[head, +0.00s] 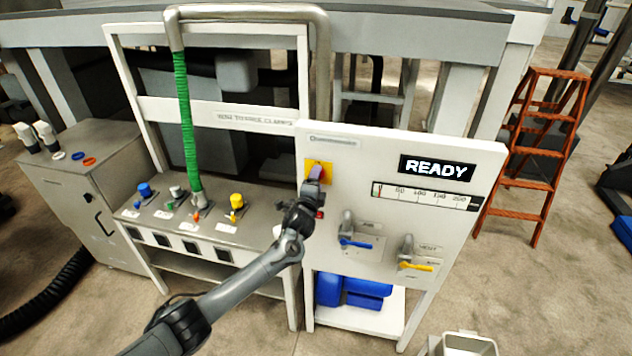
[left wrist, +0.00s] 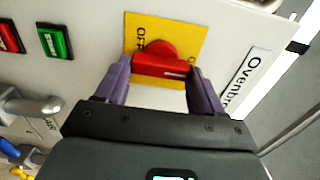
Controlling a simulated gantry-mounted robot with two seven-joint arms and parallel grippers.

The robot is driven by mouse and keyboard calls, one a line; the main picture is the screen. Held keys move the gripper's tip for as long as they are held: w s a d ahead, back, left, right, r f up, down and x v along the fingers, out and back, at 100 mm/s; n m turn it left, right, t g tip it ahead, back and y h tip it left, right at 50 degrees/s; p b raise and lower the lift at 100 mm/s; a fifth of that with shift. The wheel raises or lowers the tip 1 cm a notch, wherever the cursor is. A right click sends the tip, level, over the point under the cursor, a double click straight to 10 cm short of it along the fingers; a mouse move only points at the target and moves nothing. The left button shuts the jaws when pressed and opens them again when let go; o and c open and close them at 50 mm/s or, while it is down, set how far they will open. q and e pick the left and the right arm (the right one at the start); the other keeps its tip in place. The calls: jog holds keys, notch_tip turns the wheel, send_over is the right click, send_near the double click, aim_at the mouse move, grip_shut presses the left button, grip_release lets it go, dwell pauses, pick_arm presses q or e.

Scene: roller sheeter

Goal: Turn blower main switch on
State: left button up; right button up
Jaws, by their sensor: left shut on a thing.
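A red rotary switch (left wrist: 160,60) sits on a yellow square plate (left wrist: 190,35) on the white upright panel (head: 380,160). Black letters reading "OF", partly covered, show on the plate. In the head view the yellow plate (head: 309,169) is at the panel's upper left, and my gripper hides most of the switch. My left gripper (head: 316,177) reaches it from the front. In the left wrist view its purple fingers (left wrist: 158,74) are on either side of the red handle, shut on it. My right gripper is in neither view.
A green button (left wrist: 54,41) and a red button (left wrist: 10,37) are beside the plate. The READY display (head: 437,168), a gauge (head: 425,196), a blue lever (head: 356,243) and a yellow lever (head: 416,266) are on the panel. A green hose (head: 186,120) hangs left; an orange ladder (head: 530,150) stands right.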

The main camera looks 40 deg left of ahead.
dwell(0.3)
pick_arm(q)
jog(key=o, duration=1)
jog(key=shift+o, duration=0.2)
jog(key=b+v, duration=0.1)
jog(key=v, duration=0.9)
jog(key=shift+s, duration=0.4)
jog(key=shift+d, duration=0.15)
